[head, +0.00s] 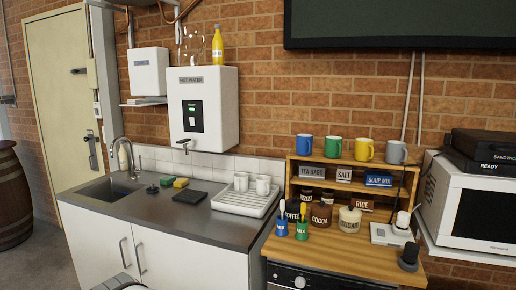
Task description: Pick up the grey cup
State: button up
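The grey cup (396,152) stands upright on top of the wooden shelf unit (289,190), at the right end of a row of cups. To its left stand a yellow cup (364,150), a green cup (333,147) and a blue cup (304,145). The grey cup's handle seems to point right. My gripper is not in view.
The microwave (468,212) stands close to the right of the shelf, with a dark sandwich maker (490,146) on top. Jars fill the shelf, and blue (281,228) and green (302,230) pots stand in front. White cups (263,185) stand on the drainer (240,207).

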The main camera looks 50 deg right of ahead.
aim_at(396, 150)
jog(key=z, duration=0.05)
jog(key=k, duration=0.8)
jog(key=z, duration=2.3)
jog(key=i, duration=1.7)
jog(key=z, duration=0.1)
